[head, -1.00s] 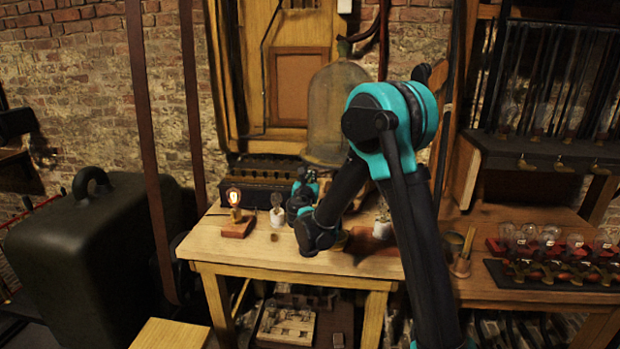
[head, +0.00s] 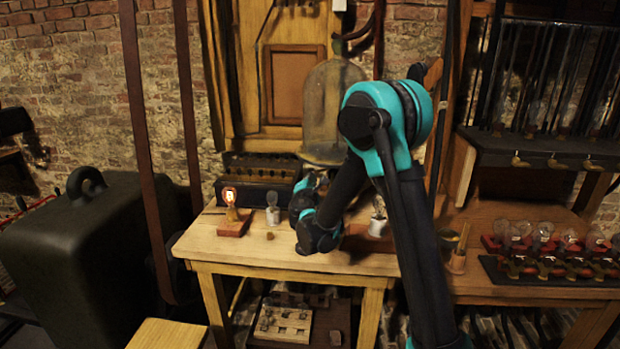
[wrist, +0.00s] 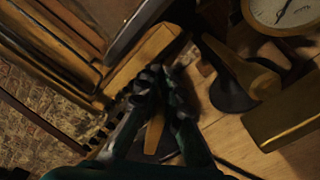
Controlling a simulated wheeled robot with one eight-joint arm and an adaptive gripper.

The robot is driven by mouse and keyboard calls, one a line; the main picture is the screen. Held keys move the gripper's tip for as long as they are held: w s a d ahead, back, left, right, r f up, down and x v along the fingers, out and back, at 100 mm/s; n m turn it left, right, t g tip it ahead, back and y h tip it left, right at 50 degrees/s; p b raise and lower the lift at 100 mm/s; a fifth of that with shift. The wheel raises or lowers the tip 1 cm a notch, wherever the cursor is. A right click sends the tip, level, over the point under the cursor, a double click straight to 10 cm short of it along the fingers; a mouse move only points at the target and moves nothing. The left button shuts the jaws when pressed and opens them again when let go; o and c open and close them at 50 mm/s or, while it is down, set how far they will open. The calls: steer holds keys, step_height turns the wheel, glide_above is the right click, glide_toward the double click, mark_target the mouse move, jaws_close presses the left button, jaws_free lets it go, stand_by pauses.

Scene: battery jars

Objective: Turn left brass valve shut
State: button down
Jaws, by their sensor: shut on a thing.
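In the wrist view, a brass valve lever (wrist: 155,133) shows between the dark fingers of my gripper (wrist: 163,82), which is shut on it. The fingers hide part of the lever and its base. A second brass valve lever (wrist: 247,72) stands apart to the right on a round black base, untouched. In the head view my arm ends over the wooden workbench (head: 225,251), beside the glass bell jar. There my own wrist hides the fingertips and the valve they hold.
A round dial gauge (wrist: 284,12) and a brass block (wrist: 285,118) sit near the second lever. On the bench, a lit bulb (head: 230,197) and an unlit bulb jar (head: 272,207) stand left of my wrist. The bell jar (head: 333,105) rises close behind.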

steer(key=m, duration=0.3)
steer(key=f+m, duration=0.1)
steer(key=m, duration=0.2)
steer(key=shift+d+f, duration=0.15)
steer(key=shift+d, duration=0.05)
steer(key=shift+m, duration=0.4)
steer(key=c, duration=1.6)
jaws_free()
steer(key=shift+s, duration=0.1)
steer(key=s, duration=1.1)
steer(key=shift+s+a, duration=0.2)
steer(key=shift+s, duration=0.2)
steer(key=shift+s, duration=0.1)
